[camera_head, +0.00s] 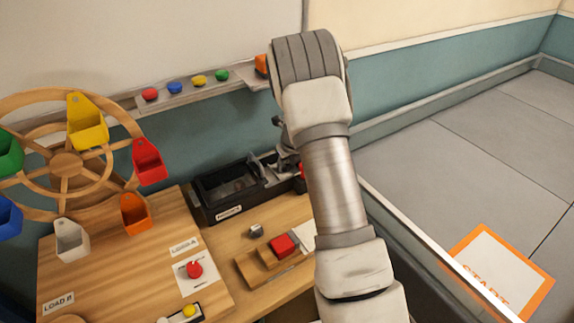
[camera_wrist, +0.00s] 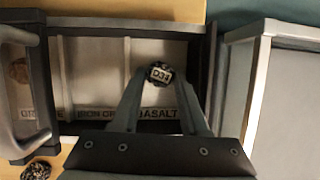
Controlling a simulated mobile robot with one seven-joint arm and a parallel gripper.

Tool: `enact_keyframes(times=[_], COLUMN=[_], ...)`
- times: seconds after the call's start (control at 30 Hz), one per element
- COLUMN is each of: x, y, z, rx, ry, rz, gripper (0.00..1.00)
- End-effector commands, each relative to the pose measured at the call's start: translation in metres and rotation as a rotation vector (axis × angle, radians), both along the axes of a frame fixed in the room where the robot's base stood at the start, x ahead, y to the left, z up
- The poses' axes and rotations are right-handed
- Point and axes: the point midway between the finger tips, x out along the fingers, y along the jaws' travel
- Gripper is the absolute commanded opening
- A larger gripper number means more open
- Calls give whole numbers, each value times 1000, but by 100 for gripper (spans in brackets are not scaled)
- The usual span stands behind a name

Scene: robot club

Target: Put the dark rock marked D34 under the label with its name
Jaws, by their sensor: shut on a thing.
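The dark rock marked D34 (camera_wrist: 158,73) is between the fingertips of my gripper (camera_wrist: 163,80), which is shut on it. In the wrist view it shows over the right compartment of a dark-walled tray (camera_wrist: 130,23), above the label BASALT (camera_wrist: 158,113). I cannot tell whether it touches the tray floor. The labels to the left read IRON ORE (camera_wrist: 95,114) and GRANITE, both partly hidden. In the head view the tray (camera_head: 205,207) stands on the wooden table by the wall, and my arm hides most of the gripper.
A dark speckled rock (camera_wrist: 36,170) lies outside the tray. A wheel with coloured buckets (camera_head: 66,165) and a red button (camera_head: 194,270) are at left.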

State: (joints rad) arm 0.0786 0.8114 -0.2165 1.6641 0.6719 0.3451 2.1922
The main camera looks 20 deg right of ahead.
Motion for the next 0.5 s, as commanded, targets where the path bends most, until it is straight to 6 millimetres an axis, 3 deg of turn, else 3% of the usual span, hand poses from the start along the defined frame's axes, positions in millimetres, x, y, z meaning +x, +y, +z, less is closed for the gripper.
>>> enact_keyframes(times=[0.23,0.27,0.3,0.5], x=[0,0,0,0], y=[0,0,0,0], z=[-2,-1,-1,-1], rx=[0,0,0,0], ry=[-1,0,0,0], rz=[0,0,0,0], gripper=[0,48,55,57])
